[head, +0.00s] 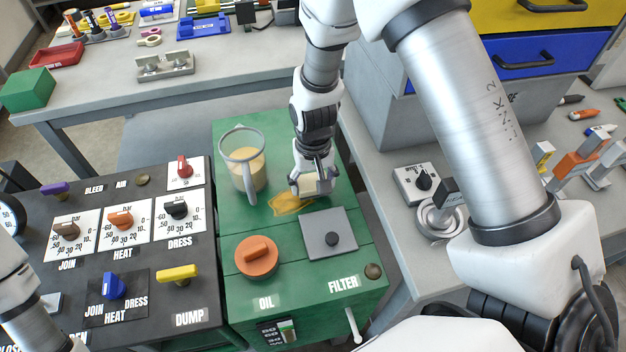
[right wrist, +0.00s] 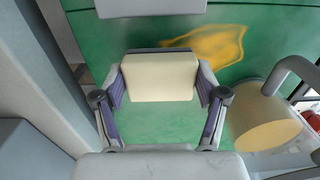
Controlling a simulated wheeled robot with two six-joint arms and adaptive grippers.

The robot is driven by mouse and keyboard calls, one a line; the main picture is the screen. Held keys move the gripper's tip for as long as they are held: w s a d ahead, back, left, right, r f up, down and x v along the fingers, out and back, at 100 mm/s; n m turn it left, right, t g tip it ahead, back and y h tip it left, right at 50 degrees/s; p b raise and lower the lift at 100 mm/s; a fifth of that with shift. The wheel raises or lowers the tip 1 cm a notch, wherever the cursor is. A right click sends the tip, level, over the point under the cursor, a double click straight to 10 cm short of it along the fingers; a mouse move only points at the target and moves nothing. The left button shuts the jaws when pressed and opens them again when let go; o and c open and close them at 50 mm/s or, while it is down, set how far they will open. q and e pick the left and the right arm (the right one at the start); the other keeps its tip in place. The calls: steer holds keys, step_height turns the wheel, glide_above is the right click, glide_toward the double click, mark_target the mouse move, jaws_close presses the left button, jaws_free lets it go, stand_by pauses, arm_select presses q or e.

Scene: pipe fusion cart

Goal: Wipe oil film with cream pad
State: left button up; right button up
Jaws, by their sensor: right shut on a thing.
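My right gripper (head: 312,188) points down over the green cabinet top and is shut on the cream pad (right wrist: 160,77). The pad is a pale block held between both fingers; its end also shows below the fingers in the head view (head: 308,187). The oil film (head: 286,204) is a yellow-brown irregular smear on the green top, just left of and in front of the pad. It also shows in the right wrist view (right wrist: 218,45), beyond the pad. I cannot tell whether the pad touches the surface. My left gripper is out of view; only part of that arm shows.
A clear jug (head: 243,165) with tan contents stands close left of the film. A grey square filter lid (head: 330,234) with a black knob and an orange oil cap (head: 257,257) lie in front. A dark control panel (head: 75,195) with several knobs adjoins at left.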

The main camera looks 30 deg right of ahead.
steer(key=shift+f+b, duration=0.35)
steer(key=shift+f, duration=0.45)
